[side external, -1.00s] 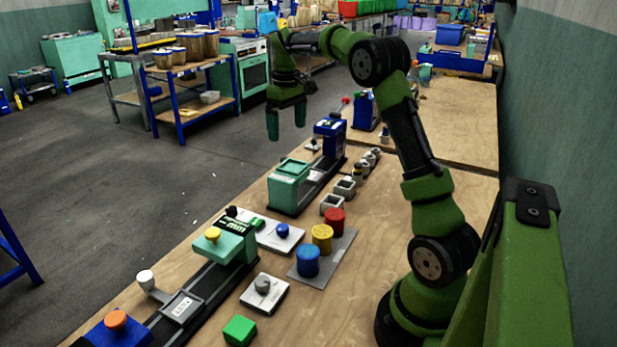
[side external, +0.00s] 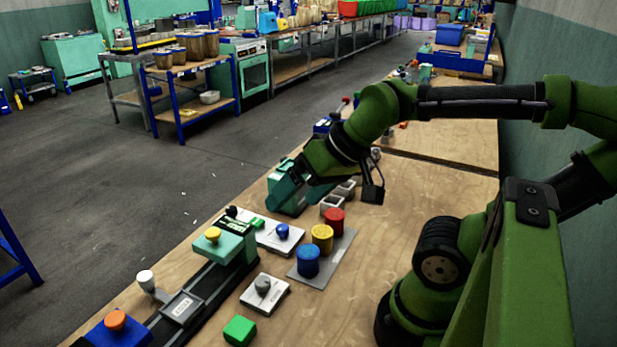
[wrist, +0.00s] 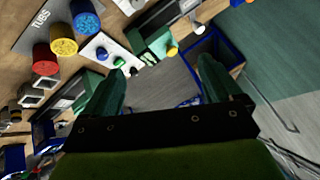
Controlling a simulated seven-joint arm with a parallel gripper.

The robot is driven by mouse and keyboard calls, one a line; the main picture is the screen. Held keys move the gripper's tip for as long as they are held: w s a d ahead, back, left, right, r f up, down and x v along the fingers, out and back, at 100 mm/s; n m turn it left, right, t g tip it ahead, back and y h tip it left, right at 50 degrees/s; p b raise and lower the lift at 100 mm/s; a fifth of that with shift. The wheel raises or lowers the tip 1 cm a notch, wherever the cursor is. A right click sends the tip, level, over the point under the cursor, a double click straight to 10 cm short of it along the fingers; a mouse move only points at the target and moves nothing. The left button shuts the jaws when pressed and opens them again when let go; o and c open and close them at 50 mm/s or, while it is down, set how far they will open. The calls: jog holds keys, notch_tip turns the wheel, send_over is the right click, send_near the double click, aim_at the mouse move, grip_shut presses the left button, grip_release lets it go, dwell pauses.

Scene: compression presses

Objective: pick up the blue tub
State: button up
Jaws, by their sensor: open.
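The blue tub (side external: 307,261) is a short blue cylinder standing at the near end of a grey plate (side external: 313,281) on the wooden bench. A yellow tub (side external: 322,238) and a red tub (side external: 334,219) stand behind it in a row on the same plate. In the wrist view the blue tub (wrist: 86,18) is at the upper left, beside the yellow one (wrist: 63,38). My gripper (wrist: 160,85) is open with nothing between its fingers. In the side view it is above the bench, back and left of the tubs, partly covering a green press.
A green press (side external: 280,195) stands behind the tubs. A press with a yellow knob (side external: 213,235) is at the left. A green block (side external: 239,330) and a white plate with a grey knob (side external: 264,292) lie in front. Bare bench (side external: 370,255) lies right of the tubs.

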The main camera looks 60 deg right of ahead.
jog(key=shift+a+r, duration=0.15)
jog(key=shift+r, duration=0.05)
jog(key=c, duration=0.4)
jog(key=shift+c, duration=0.2)
jog(key=n+g+h, duration=0.2)
jog(key=n+g, duration=0.5)
send_over(305, 251)
notch_tip(305, 251, down, 5)
notch_tip(305, 251, down, 17)
jog(key=shift+r, duration=0.1)
